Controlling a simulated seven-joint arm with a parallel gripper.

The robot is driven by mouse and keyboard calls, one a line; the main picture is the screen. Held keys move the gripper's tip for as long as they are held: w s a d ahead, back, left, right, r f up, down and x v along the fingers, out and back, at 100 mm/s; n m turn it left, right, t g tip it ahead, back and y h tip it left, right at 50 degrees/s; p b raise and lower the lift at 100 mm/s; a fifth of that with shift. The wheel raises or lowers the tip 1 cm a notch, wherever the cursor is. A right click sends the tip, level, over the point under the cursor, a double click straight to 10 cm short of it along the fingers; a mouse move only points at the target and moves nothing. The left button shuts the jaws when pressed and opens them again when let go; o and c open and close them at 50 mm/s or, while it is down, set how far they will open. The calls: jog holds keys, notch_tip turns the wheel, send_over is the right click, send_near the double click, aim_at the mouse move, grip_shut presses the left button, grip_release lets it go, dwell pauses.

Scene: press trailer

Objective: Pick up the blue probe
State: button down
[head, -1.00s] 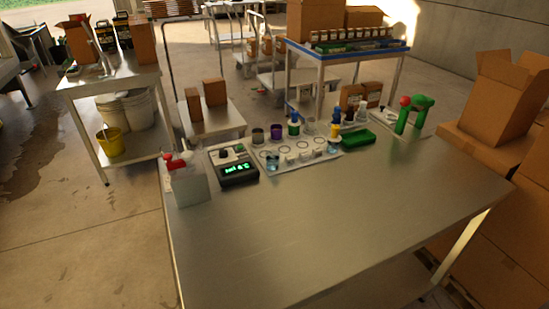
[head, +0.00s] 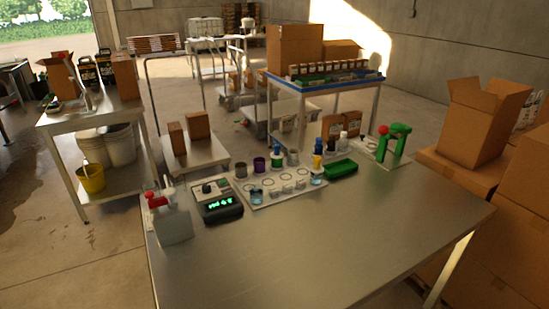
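The steel table (head: 330,240) fills the lower middle of the head view. A grey meter (head: 218,200) with a lit green display stands at its back left. Right of it, a pale rack (head: 268,197) holds small vessels and clear cups with bluish liquid. Behind stand a blue-topped bottle (head: 277,155) and a blue and yellow upright item (head: 318,155). They are too small to tell whether either is the blue probe, and I cannot single out a probe. My gripper is not in view.
A clear container with a red top (head: 172,222) stands at the table's left edge. A green tray (head: 341,169) and a green stand with a red knob (head: 393,143) are at the back right. The table's front half is clear. Cardboard boxes (head: 480,130) stand to the right.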

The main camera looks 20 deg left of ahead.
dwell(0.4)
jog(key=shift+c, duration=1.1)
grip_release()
